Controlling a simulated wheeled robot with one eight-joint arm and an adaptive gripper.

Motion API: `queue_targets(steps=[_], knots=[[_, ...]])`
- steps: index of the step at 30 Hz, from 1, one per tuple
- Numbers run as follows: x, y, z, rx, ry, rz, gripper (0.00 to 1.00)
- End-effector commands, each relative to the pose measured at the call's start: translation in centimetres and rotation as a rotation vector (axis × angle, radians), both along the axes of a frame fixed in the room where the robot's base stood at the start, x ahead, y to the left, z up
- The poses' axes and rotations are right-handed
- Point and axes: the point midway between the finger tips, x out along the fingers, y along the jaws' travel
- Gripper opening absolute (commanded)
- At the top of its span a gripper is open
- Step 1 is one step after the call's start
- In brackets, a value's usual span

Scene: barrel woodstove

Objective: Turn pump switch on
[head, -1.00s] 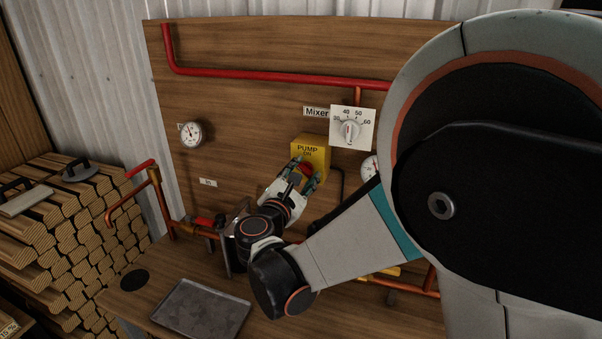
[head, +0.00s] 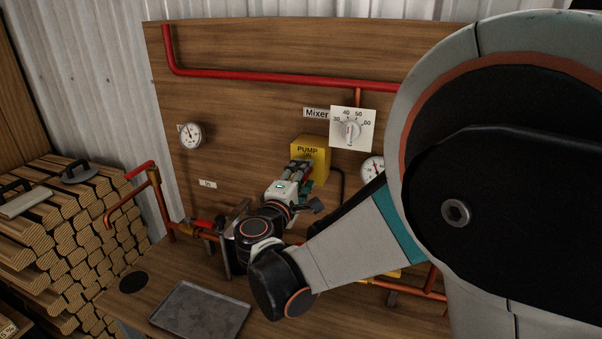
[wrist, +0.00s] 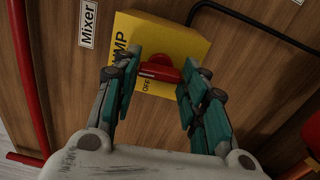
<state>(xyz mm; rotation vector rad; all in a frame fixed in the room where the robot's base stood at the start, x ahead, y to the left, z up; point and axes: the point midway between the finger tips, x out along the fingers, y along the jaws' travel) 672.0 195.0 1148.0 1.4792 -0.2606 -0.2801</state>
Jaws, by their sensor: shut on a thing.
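The yellow pump switch box (head: 318,150) is fixed to the wooden panel, with the word PUMP on its face. Its red switch knob (wrist: 159,70) shows between my fingertips in the wrist view, with the OFF mark beside it. My gripper (head: 300,168) is at the front of the box, and its two fingers are shut on the red knob from both sides. In the head view, the fingers hide most of the knob and part of the ON mark. The knob's exact position is hard to tell.
A white Mixer dial (head: 350,130) is up and right of the box. A round gauge (head: 372,168) sits just right of it, and another gauge (head: 190,134) is at left. Red pipes (head: 270,78) cross the panel. A grey tray (head: 203,310) lies below.

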Motion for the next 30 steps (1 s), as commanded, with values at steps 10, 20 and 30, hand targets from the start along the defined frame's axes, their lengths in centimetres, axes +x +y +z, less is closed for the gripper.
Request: queue_targets(steps=[10, 20, 30], knots=[[0.03, -0.03, 0.0, 0.081, -0.029, -0.001, 0.16], [0.03, -0.03, -0.01, 0.086, -0.031, -0.001, 0.16], [0.01, -0.02, -0.02, 0.086, -0.031, -0.001, 0.6]])
